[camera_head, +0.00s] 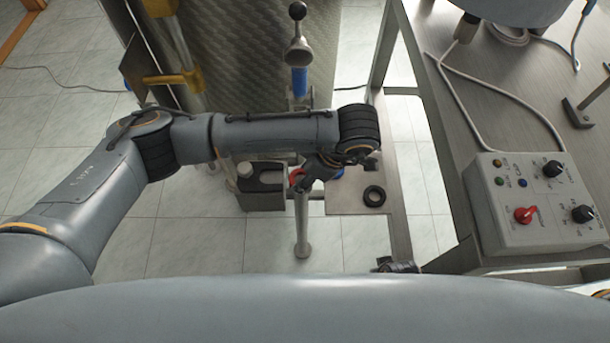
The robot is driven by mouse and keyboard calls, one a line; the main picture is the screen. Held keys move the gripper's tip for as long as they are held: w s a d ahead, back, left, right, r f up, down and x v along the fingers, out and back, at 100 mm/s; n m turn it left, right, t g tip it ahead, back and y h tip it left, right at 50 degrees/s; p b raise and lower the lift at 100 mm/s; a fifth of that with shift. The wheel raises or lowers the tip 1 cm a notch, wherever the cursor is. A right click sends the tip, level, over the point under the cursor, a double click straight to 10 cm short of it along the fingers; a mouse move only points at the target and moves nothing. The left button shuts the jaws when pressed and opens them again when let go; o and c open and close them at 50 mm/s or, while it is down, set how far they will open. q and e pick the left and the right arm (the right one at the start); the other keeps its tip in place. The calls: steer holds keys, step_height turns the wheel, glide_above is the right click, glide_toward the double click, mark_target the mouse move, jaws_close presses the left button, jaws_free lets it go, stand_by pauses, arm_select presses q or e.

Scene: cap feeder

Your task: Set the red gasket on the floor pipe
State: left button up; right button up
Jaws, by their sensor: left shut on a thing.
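My left gripper (308,178) reaches in from the left and points down, partly hidden by its own wrist. It is shut on the red gasket (295,177), of which only a curved part shows at the fingertips. A pale metal floor pipe (302,222) stands upright on the tiles with a round foot. Its upper end is close to the gripper and gasket in the picture. I cannot tell whether the gasket touches the pipe or is around it.
A black ring (374,196) lies on a low metal plate (347,203) right of the pipe. A table with a control box (535,205) is at right. Tiles left of the pipe are clear.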

arm_select(q)
steer(key=shift+f, duration=0.6)
arm_select(e)
steer(key=shift+r, duration=0.1)
arm_select(q)
steer(key=shift+f, duration=0.1)
steer(key=o, duration=0.9)
arm_select(e)
steer(key=shift+w+r, duration=0.2)
steer(key=shift+r, duration=0.15)
arm_select(q)
steer(key=p+v, duration=0.1)
steer(key=v, duration=1.1)
steer(key=shift+s, duration=0.1)
arm_select(e)
steer(key=s+f, duration=0.2)
steer(key=f, duration=0.1)
steer(key=s+f, duration=0.1)
steer(key=shift+d+f, duration=0.2)
steer(key=shift+f, duration=0.1)
